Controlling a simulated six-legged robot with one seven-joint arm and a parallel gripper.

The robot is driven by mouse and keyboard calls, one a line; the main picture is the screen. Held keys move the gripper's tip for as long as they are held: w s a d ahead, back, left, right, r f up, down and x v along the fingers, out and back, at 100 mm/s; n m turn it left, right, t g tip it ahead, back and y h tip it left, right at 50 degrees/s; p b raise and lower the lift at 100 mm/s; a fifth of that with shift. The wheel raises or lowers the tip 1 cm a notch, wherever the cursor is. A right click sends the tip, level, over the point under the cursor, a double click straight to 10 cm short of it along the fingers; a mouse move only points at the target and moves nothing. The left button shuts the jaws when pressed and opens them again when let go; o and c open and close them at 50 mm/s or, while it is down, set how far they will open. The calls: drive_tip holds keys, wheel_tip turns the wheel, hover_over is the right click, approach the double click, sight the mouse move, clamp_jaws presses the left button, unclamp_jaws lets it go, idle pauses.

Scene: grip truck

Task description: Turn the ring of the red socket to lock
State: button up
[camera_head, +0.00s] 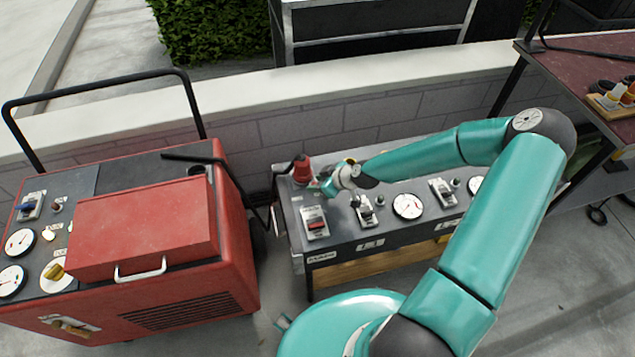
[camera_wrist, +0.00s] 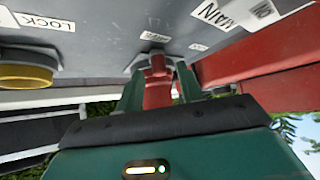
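The red socket (camera_head: 302,170) stands at the back left corner of the grey panel (camera_head: 385,215), with a dark cable at its left. In the wrist view the red socket (camera_wrist: 157,85) sticks out from the panel between my two green fingers. My gripper (camera_head: 327,186) is beside the socket, at its right in the head view. In the wrist view my gripper (camera_wrist: 160,85) is open around the socket, and a narrow gap seems to show by the right finger. The far end of the socket is hidden behind the gripper body. A LOCK label (camera_wrist: 68,27) is on the panel.
A yellow ring-shaped part (camera_wrist: 25,75) is near the LOCK label. A MAIN label (camera_wrist: 213,13) is at upper right. The panel holds a red switch (camera_head: 316,222) and a gauge (camera_head: 407,206). A red cart (camera_head: 190,290) stands left; a low wall (camera_head: 330,88) runs behind.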

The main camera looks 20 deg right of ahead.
drive_tip(key=shift+w+a+f, duration=0.1)
drive_tip(key=shift+f, duration=0.05)
drive_tip(key=shift+c, duration=0.5)
clamp_jaws()
